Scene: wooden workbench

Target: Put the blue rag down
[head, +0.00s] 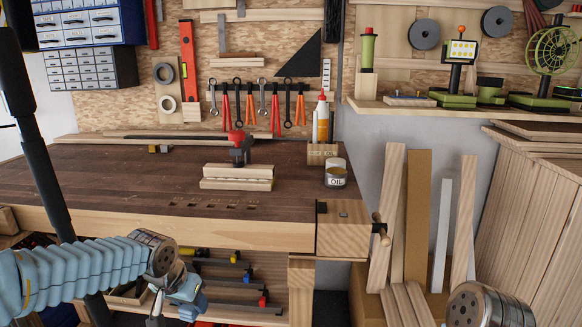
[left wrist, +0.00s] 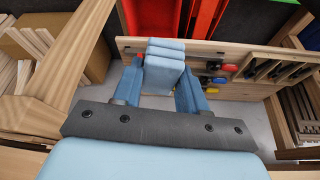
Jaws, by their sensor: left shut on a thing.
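My left gripper (head: 172,303) is low at the left in the head view, in front of and below the workbench top. It is shut on the blue rag. In the left wrist view the rag (left wrist: 165,57) is a light blue folded block between the darker blue fingers of the left gripper (left wrist: 158,82). In the head view the rag is small and partly hidden by the gripper, so its outline is hard to make out. My right gripper is not in view.
The dark workbench top (head: 110,185) has much bare room at its left. A wooden block with a red-topped tool (head: 238,150) and an oil tin (head: 336,177) stand on it. Clamps (head: 235,282) hang below the bench. Boards (head: 418,215) lean at the right.

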